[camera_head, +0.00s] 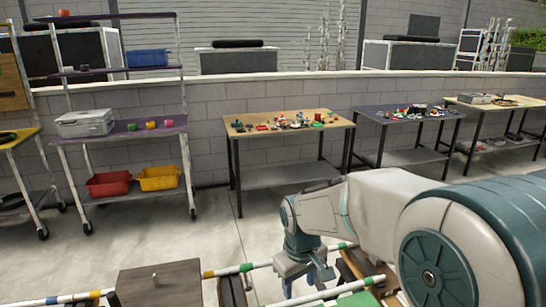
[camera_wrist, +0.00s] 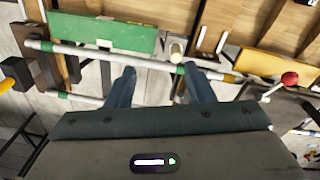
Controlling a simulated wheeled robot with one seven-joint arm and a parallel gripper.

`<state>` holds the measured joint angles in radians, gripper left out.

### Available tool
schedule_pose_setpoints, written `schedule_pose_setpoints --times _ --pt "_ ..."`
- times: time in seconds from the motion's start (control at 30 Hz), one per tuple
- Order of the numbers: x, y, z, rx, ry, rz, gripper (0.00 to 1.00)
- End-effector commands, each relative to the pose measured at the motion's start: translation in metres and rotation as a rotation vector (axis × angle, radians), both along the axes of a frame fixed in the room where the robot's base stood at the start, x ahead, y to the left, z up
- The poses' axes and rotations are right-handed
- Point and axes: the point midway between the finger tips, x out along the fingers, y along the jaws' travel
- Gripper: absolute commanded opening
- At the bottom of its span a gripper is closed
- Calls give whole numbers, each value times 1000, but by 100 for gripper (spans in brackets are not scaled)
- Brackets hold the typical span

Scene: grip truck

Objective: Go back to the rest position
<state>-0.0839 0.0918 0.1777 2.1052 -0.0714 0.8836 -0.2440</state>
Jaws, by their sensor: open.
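My gripper (camera_head: 306,280) hangs low at the front of the head view, over a set of white rails with coloured bands. In the wrist view my gripper (camera_wrist: 158,80) is open, with two dark fingers apart. Nothing shows held between them. A white rail (camera_wrist: 110,53) with green and yellow bands runs across just beyond the fingertips. A short pale peg (camera_wrist: 176,50) stands near the right finger. I cannot tell whether the fingers touch anything.
A green board (camera_wrist: 100,33) and wooden panels lie close around my gripper. A dark wooden box (camera_head: 160,285) with a small peg is at front left. A table with small parts (camera_head: 290,124) and a shelf with red (camera_head: 108,184) and yellow bins stand behind. Grey floor between is clear.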

Motion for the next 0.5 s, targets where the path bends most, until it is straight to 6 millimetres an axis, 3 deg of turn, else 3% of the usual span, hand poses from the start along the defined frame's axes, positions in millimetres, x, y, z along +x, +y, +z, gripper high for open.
schedule_pose_setpoints --times 0.2,0.5 --pt "-56 -45 33 17 -80 -219 48" --pt "-126 -81 46 81 -161 -475 48"
